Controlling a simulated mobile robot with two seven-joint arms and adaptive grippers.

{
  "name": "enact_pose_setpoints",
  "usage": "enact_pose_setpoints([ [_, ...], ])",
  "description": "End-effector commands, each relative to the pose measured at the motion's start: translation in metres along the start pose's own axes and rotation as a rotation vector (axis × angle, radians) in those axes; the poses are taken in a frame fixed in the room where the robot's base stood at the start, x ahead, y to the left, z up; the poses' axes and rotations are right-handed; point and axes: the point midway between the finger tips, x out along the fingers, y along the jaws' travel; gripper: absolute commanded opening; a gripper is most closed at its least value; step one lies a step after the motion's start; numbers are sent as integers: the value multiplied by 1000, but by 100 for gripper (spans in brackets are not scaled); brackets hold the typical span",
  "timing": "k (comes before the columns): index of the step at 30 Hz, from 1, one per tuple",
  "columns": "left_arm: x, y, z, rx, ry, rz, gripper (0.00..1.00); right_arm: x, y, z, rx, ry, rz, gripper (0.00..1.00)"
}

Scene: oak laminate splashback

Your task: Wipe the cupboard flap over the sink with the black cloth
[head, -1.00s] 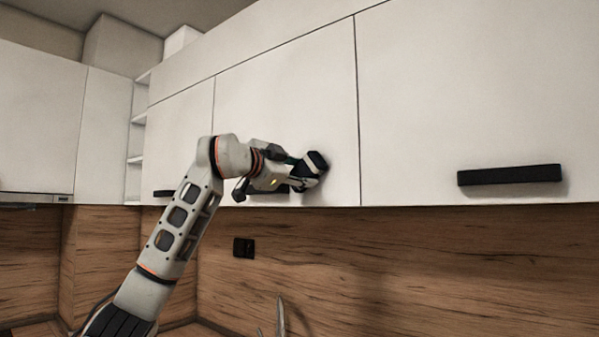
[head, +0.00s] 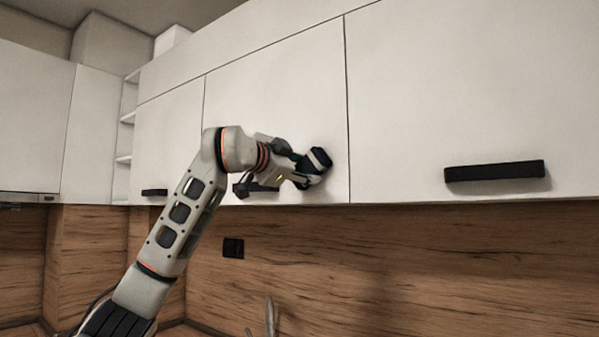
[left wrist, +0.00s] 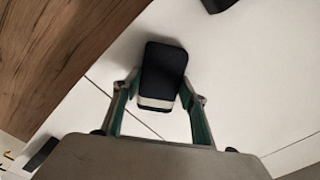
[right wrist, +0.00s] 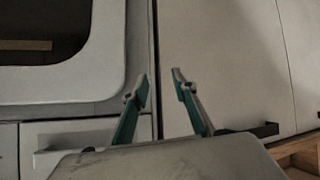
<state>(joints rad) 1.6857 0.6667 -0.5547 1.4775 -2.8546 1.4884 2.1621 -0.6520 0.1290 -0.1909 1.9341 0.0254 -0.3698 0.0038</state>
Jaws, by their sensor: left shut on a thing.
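The black cloth (head: 319,158), a dark folded pad with a pale band, is in my left gripper (head: 304,172). It also shows between the two fingers in the left wrist view (left wrist: 163,72). The gripper is shut on it. The cloth is at the lower right part of the white middle flap (head: 270,100), close to its right seam; I cannot tell for sure whether it touches. My arm partly hides the flap's black handle (head: 262,187). My right gripper (right wrist: 160,84) is open and empty in the right wrist view; it is not in the head view.
A neighbouring white flap with a black handle (head: 495,171) is to the right, another narrower one (head: 168,140) to the left. Below are the wooden splashback (head: 420,260), a black socket (head: 233,248) and the tap's top (head: 269,315). A dark handle (right wrist: 255,130) lies right of my right gripper.

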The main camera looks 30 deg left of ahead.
Motion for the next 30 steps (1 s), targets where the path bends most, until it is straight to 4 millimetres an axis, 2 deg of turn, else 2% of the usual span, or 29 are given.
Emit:
enact_pose_setpoints([
  [9, 1, 16, -21, 1, 3, -1, 21, 6, -1, 9, 0, 0, 0, 27],
  [15, 2, 20, -25, -1, 1, 0, 21, 8, -1, 10, 0, 0, 0, 27],
  [23, 3, 18, -22, 0, 0, -1, 21, 10, -2, 14, 0, 0, 0, 27],
  [30, 3, 7, -8, -1, -1, -1, 21, 11, -2, 15, 0, 0, 0, 27],
])
